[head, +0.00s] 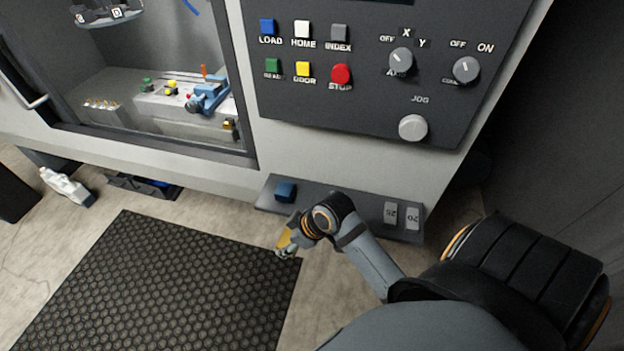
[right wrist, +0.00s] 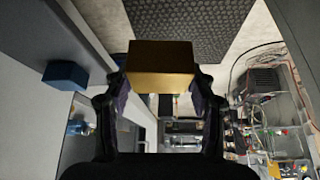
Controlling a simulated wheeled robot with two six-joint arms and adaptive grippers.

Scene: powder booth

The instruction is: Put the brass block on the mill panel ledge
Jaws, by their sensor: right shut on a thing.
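The brass block (right wrist: 161,68) is held between the two fingers of my right gripper (right wrist: 160,85) in the right wrist view. In the head view my right gripper (head: 287,243) is in front of the ledge, and only a small gold part of the block (head: 287,239) shows. The mill panel ledge (head: 340,204) is a dark shelf below the control panel. A blue block (head: 285,191) sits on its left part, and two grey pieces marked 25 and 20 are on its right part. The block is apart from the ledge. My left gripper is not in view.
The control panel (head: 375,122) with buttons and knobs rises above the ledge. The mill's window (head: 150,100) is at the left, with a blue vise (head: 208,98) inside. A black mat (head: 160,290) lies on the floor. The ledge's middle, between the blue block and the grey pieces, looks partly free.

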